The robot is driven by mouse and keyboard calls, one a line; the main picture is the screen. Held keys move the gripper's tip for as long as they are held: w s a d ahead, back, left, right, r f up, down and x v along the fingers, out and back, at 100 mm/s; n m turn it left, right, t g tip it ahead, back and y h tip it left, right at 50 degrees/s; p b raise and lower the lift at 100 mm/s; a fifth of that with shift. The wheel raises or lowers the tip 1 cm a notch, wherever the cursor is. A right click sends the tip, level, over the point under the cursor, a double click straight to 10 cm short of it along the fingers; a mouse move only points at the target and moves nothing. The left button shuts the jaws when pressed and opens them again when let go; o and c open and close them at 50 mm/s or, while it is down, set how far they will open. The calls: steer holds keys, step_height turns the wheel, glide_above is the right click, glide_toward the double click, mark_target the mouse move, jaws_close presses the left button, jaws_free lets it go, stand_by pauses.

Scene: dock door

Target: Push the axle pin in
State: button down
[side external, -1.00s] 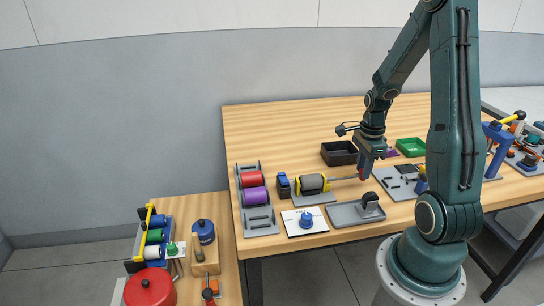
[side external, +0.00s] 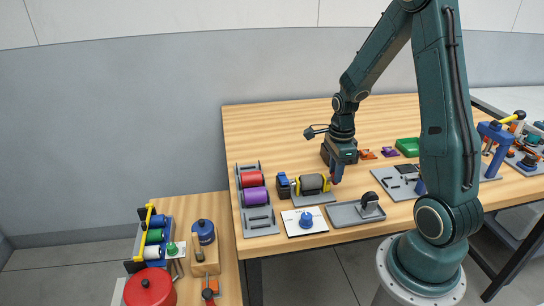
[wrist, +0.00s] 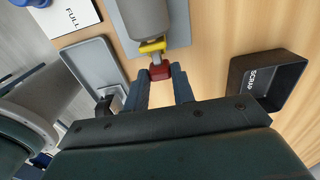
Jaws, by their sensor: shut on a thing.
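The axle pin has a red head (wrist: 160,72), which sits between the fingertips of my gripper (wrist: 161,78) in the wrist view. My gripper is shut on this head. A short grey length of the pin shows between the head and the yellow bracket (wrist: 152,47); the rest is hidden inside the bracket and the grey roller (wrist: 147,15). In the side external view my gripper (side external: 336,181) is at the right end of the grey roller (side external: 312,182), close beside its yellow end bracket (side external: 327,184). The head is barely visible there.
A black scrap bin (wrist: 267,78) stands right of my gripper in the wrist view. A grey tray (wrist: 92,72) lies to the left. A blue and black block (side external: 283,183) stands at the roller's other end. A rack with red and purple rollers (side external: 256,222) lies further left.

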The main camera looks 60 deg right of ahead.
steer(key=shift+w+a, duration=0.15)
steer(key=shift+w, duration=0.05)
steer(key=c, duration=1.2)
jaws_free()
steer(key=shift+o, duration=0.2)
steer(key=shift+r, duration=0.1)
step_height(320, 180, up, 14)
steer(key=s+a+r+n+t, duration=0.2)
steer(key=a+n, duration=0.4)
steer(key=n, duration=0.3)
steer(key=s+a+r+n+t, duration=0.1)
steer(key=s+a+r+n, duration=0.2)
steer(key=a+n, duration=0.4)
steer(key=s+a+r+n+t, duration=0.2)
steer(key=s+a+n, duration=0.2)
steer(key=n, duration=0.7)
steer(key=shift+s+a+r+t, duration=0.25)
steer(key=shift+a+r+t, duration=0.05)
steer(key=shift+a, duration=0.85)
